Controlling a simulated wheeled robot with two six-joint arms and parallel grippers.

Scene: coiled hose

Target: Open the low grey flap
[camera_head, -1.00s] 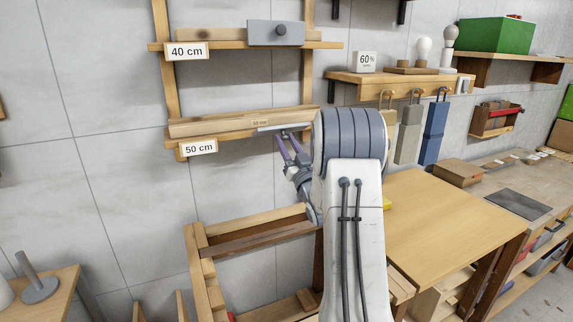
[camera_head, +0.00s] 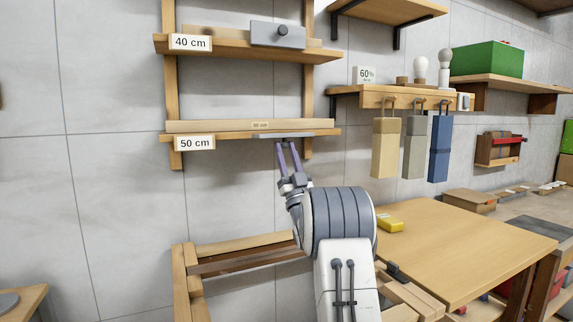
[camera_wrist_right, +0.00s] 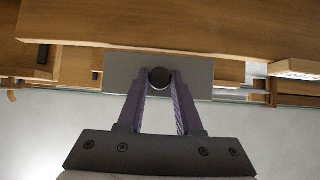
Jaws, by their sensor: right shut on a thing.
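The low grey flap (camera_head: 283,136) is at the right part of the 50 cm shelf. In the head view it shows as a thin, nearly edge-on strip at the shelf front. In the right wrist view its flat grey plate (camera_wrist_right: 199,74) faces me, with a round dark knob (camera_wrist_right: 160,78) in the middle. My right gripper (camera_head: 287,146) reaches up from below. In the wrist view its purple fingers (camera_wrist_right: 160,84) are shut on the knob, one on each side. My left gripper is not in view.
The 50 cm shelf (camera_head: 235,136) carries a long wooden bar. Another grey flap with a knob (camera_head: 270,33) is on the 40 cm shelf above. Hanging blocks (camera_head: 412,147) and a wooden table (camera_head: 455,245) are to the right. Bare wall lies left.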

